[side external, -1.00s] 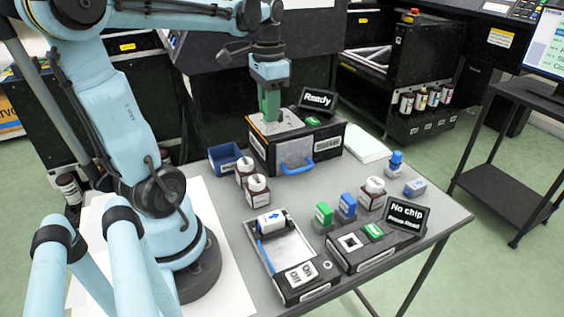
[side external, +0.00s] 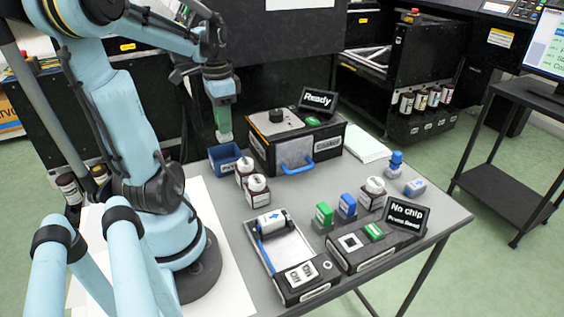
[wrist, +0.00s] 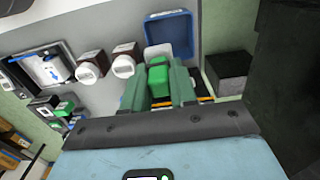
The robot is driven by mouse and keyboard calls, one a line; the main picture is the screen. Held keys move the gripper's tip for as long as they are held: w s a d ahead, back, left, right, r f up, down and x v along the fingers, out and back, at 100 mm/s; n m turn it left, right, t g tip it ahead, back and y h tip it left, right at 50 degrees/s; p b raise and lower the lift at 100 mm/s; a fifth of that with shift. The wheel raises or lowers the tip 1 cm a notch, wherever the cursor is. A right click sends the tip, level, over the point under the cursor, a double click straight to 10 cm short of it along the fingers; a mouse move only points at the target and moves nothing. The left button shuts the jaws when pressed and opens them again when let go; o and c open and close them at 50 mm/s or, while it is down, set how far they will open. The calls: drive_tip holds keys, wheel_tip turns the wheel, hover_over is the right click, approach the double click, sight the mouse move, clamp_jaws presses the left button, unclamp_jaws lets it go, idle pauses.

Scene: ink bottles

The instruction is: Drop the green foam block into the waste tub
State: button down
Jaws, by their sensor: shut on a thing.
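My gripper (side external: 223,122) points down, with green fingers, and is raised above the blue waste tub (side external: 229,157) at the table's back left edge. In the wrist view the gripper (wrist: 158,88) is shut on the green foam block (wrist: 158,76), which sits between the two fingers. The block is apart from the tub.
A black machine (side external: 257,158) with a "Ready" sign and a knob on top stands right of the tub. White-capped brown bottles (side external: 257,190) stand just in front of the tub.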

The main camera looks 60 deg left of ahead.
drive_tip(key=shift+f, duration=0.85)
drive_tip(key=c, duration=0.8)
unclamp_jaws()
drive_tip(key=shift+r, duration=0.1)
wheel_tip(320, 180, up, 12)
drive_tip(key=shift+f, duration=0.1)
drive_tip(key=w+d+f+t, duration=0.2)
drive_tip(key=w+d+f, duration=0.1)
drive_tip(key=d, duration=0.5)
drive_tip(key=w+d+f+t, duration=0.2)
drive_tip(key=w+d+f, duration=0.1)
drive_tip(key=d, duration=0.5)
drive_tip(key=w+d+f+t, duration=0.3)
drive_tip(key=w+d, duration=0.2)
drive_tip(key=d, duration=0.3)
drive_tip(key=shift+w+d, duration=0.15)
drive_tip(key=shift+d, duration=0.25)
